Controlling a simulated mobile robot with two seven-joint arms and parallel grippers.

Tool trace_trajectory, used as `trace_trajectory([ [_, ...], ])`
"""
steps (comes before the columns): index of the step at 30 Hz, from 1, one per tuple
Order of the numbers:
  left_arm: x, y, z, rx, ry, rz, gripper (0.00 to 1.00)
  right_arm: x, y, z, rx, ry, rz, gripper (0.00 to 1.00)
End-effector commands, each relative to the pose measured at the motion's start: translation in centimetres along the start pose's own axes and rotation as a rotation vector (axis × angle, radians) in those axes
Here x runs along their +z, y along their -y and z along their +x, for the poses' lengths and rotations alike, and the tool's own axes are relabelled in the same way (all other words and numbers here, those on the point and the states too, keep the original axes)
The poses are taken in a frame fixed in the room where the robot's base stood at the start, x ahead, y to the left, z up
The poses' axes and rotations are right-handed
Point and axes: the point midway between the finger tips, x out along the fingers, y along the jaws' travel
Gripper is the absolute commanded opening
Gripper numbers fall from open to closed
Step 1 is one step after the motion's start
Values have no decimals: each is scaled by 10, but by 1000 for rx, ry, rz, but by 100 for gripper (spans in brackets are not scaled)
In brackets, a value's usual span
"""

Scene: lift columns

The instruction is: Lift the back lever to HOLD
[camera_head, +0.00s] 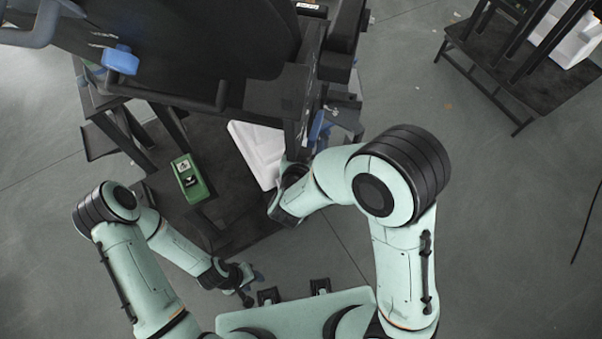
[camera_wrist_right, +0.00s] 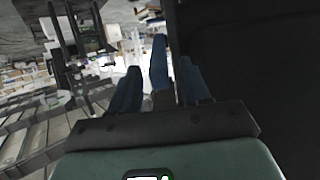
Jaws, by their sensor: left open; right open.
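A large dark chair-like unit (camera_head: 200,45) with a black frame fills the upper left of the head view. In the right wrist view, my right gripper (camera_wrist_right: 158,88) has two blue fingers spread apart. A blue upright piece (camera_wrist_right: 158,60), which looks like a lever, stands between them; contact cannot be told. In the head view, my right wrist is beside the frame, near a blue part (camera_head: 318,128); I cannot tell whether that is lever or finger. My left gripper (camera_head: 256,281) is open and empty, low near my base. No HOLD marking is readable.
A green box-like device (camera_head: 190,180) lies on the dark platform (camera_head: 235,225). A white panel (camera_head: 258,150) is beside the frame. A dark rack (camera_head: 520,75) stands at upper right.

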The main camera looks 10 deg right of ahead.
Motion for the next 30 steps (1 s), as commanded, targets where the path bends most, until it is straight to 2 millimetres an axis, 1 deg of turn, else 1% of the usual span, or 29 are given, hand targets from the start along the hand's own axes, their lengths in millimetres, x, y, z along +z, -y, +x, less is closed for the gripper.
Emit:
trace_trajectory([
  [1, 2, 3, 6, -1, 4, -1, 46, 9, 1, -13, -6, 4, -5, 47],
  [6, 6, 7, 14, -3, 9, -3, 46, 23, 1, -52, -7, 4, -6, 47],
  [9, 7, 9, 17, -4, 11, -4, 46, 30, 0, -71, -5, 4, -5, 47],
  [13, 8, 10, 20, -4, 13, -5, 46, 36, 0, -90, -4, 3, -4, 47],
  [15, 8, 11, 21, -5, 13, -5, 46, 38, 0, -96, -1, 2, -4, 47],
  [19, 9, 11, 22, -5, 14, -5, 46, 40, 0, -103, 0, 3, -4, 47],
  [30, 9, 11, 22, -5, 14, -5, 46, 40, -1, -103, 0, 2, -4, 47],
])
